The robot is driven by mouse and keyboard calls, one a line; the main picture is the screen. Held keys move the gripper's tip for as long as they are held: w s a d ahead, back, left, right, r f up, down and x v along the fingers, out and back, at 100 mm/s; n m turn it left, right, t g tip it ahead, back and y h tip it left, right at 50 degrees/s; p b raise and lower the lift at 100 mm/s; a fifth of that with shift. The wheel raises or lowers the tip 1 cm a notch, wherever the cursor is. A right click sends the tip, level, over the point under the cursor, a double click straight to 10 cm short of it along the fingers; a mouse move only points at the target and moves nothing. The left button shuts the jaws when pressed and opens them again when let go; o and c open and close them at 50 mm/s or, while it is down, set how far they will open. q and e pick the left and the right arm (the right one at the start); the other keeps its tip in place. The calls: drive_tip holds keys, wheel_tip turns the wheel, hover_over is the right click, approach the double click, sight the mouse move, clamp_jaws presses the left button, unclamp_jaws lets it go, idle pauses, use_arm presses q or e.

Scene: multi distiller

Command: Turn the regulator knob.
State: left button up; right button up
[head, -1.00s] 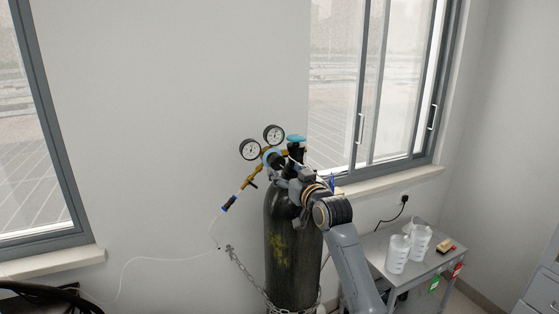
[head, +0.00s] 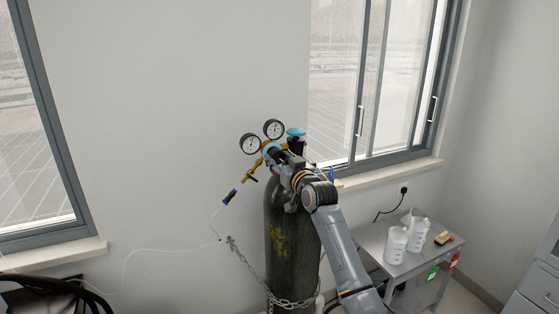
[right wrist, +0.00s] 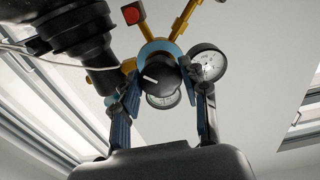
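The regulator on the gas cylinder (head: 292,235) has two round gauges (head: 262,134) and brass fittings. Its black regulator knob (right wrist: 160,75), with a white mark and a blue ring behind it, shows in the right wrist view. My right gripper (right wrist: 166,92) is open, its two blue-padded fingers on either side of the knob's lower part. I cannot tell whether either finger touches it. In the head view the right gripper (head: 279,156) is at the regulator and hides most of the knob. My left gripper is not in view.
A teal-topped valve (head: 296,132) stands just right of the regulator. A chain (head: 255,279) runs to the cylinder. A grey side table (head: 371,243) with white beakers (head: 396,245) stands right.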

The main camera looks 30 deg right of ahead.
drive_tip(key=shift+m, duration=1)
drive_tip(key=o, duration=1.1)
drive_tip(key=s, duration=1.2)
drive_tip(key=shift+a, duration=0.35)
